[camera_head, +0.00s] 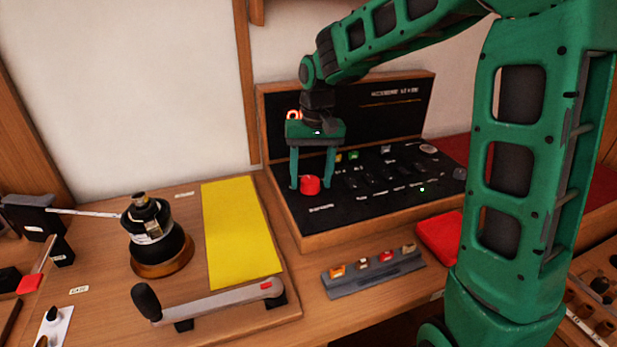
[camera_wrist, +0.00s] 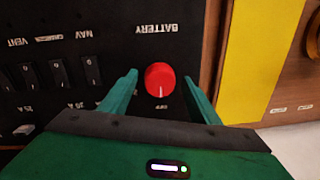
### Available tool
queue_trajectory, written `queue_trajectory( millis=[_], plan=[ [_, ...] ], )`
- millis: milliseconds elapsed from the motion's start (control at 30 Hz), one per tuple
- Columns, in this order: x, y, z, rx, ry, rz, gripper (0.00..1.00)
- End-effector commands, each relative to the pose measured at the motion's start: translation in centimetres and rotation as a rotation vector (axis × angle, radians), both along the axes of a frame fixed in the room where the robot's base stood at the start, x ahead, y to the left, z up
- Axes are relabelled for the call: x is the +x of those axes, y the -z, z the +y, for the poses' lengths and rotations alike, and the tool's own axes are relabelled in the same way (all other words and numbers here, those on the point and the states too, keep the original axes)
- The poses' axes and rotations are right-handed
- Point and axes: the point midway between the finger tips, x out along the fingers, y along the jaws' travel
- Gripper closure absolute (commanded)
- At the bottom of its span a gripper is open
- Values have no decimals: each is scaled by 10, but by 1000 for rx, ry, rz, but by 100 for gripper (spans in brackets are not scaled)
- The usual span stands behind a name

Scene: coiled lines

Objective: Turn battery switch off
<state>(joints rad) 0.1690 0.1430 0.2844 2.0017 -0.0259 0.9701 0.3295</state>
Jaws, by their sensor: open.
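The battery switch (camera_head: 310,185) is a round red knob on the black switch panel (camera_head: 340,212). In the wrist view the red knob (camera_wrist: 159,79) has a white pointer line toward the gripper side, near a small label that reads like "OFF". The word "BATTERY" stands upside down on its other side. My gripper (camera_head: 312,186) is open, pointing down over the panel. In the wrist view its two green fingers (camera_wrist: 160,88) stand on either side of the knob, with visible gaps. I cannot tell the exact height of the fingertips over the panel.
Rows of black rocker switches (camera_wrist: 58,74) lie beside the knob. The wooden panel case has a raised back (camera_head: 400,100). A yellow sheet (camera_head: 238,232), a winch (camera_head: 155,238) and a crank handle (camera_head: 215,300) lie left. A grey rack (camera_head: 372,275) sits in front.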

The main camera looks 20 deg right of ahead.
Motion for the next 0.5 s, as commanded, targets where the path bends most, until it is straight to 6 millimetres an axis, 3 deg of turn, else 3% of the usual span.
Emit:
queue_trajectory(
  millis=[167,500],
  plan=[
    [0,-9,0,0,0,-1,44],
    [1,-68,-4,-1,1,-3,44]
  ],
)
